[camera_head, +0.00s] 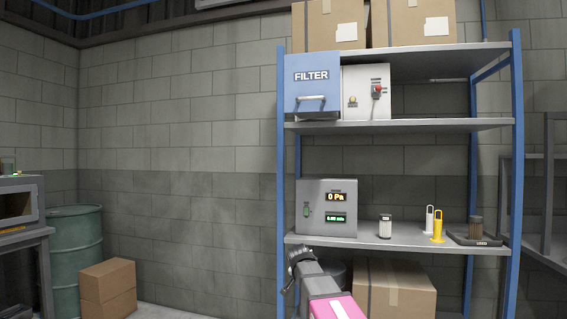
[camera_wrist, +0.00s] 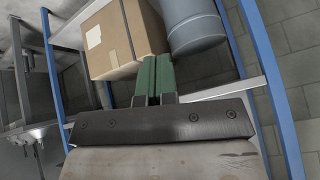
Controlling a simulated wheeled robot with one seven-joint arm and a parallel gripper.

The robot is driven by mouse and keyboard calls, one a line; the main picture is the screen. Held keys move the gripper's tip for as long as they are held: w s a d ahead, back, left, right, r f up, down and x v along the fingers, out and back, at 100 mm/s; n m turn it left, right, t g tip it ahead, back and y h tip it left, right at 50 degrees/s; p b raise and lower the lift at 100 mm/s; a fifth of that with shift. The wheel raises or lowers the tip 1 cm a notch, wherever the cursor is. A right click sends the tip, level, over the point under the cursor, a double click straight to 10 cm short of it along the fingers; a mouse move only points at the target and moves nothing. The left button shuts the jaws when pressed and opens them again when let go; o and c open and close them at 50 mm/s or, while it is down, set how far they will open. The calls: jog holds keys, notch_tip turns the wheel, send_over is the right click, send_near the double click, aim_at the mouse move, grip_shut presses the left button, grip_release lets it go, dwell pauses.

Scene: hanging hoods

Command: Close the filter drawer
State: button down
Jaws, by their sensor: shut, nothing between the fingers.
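The filter drawer (camera_head: 312,84) has a blue front marked FILTER and a pale bar handle (camera_head: 311,99). It is at the left end of the upper shelf, beside a light control box, and its front appears to stand forward of that box. How far it is out I cannot tell from this angle. My gripper (camera_wrist: 155,62) shows in the wrist view with its green fingers together and empty. It points toward the lower part of the rack, and my arm in the head view is well below the drawer. The drawer is not in the wrist view.
The blue-framed rack (camera_head: 283,170) holds a meter box (camera_head: 316,226) reading 0 Pa and small canisters on its middle shelf (camera_head: 402,241). A cardboard box (camera_wrist: 118,38) and a grey cylinder (camera_wrist: 193,25) are low down.

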jog(key=w+a+r+m+t, duration=0.2)
jog(key=w+r, duration=0.1)
jog(key=r, duration=0.5)
jog(key=w+a+r+m+t, duration=0.1)
jog(key=w+a+r, duration=0.15)
jog(key=r, duration=0.55)
jog(key=m+t+h, duration=0.3)
jog(key=m+t, duration=0.5)
jog(key=m, duration=0.3)
send_near(288, 110)
jog(key=x, duration=0.7)
jog(key=shift+w+r, duration=0.1)
jog(key=shift+w, duration=0.2)
jog(key=shift+w, duration=0.1)
jog(key=x, duration=2.2)
jog(key=shift+w+d+f, duration=0.2)
jog(key=shift+w+f, duration=0.05)
jog(key=shift+f, duration=0.1)
jog(key=shift+w+r, duration=0.1)
jog(key=shift+w, duration=0.05)
jog(key=shift+w+r, duration=0.1)
